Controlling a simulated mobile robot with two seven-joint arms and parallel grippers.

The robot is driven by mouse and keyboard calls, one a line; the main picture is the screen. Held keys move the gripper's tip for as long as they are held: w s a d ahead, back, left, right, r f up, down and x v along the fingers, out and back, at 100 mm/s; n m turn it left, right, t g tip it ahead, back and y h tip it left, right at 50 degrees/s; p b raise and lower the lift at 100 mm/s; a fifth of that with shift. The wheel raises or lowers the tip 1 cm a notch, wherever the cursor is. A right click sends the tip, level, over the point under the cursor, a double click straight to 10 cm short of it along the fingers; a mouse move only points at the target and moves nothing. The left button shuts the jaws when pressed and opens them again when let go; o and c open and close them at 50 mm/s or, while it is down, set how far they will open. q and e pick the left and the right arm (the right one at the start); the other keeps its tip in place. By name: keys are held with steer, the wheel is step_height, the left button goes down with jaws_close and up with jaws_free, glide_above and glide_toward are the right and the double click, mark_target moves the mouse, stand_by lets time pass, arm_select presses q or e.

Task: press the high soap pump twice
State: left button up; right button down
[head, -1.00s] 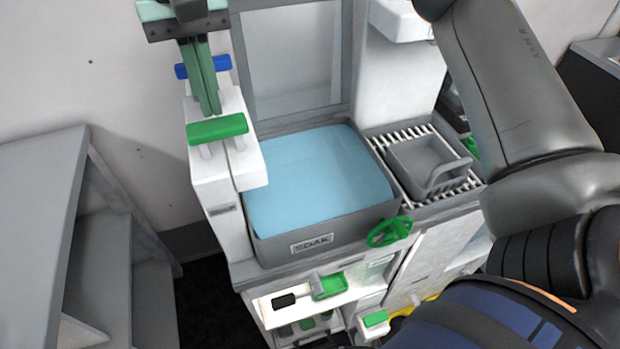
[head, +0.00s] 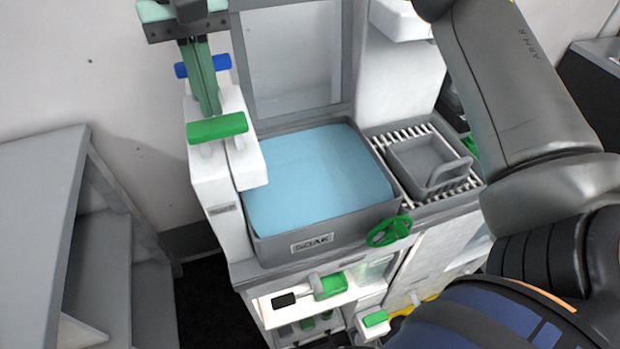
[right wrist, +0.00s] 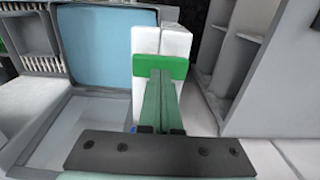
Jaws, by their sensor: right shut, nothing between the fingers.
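A white dispenser-like housing (head: 206,178) stands at the left of the sink and carries a green bar (head: 218,127) on short posts at its front. A blue bar (head: 187,69) crosses behind my fingers further back. No label tells me which bar is the high soap pump. My right gripper (head: 210,112) is shut and empty, its green fingers lying over the housing with tips close to the green bar. In the right wrist view the fingers (right wrist: 161,72) overlap the green bar (right wrist: 178,62); I cannot tell whether they touch. My left gripper is not in view.
A grey basin of blue liquid labelled SOAK (head: 311,243) is right of the housing. A grey basket (head: 425,160) sits on a slatted rack beyond it. A green valve wheel (head: 389,231) sticks out in front. A grey shelf unit (head: 40,200) stands left.

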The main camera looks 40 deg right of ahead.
mark_target(216, 124)
steer(key=shift+f+b, duration=1.25)
steer(key=shift+f, duration=0.8)
steer(key=shift+r+p, duration=1.95)
steer(key=shift+r, duration=0.2)
steer(key=shift+f, duration=0.2)
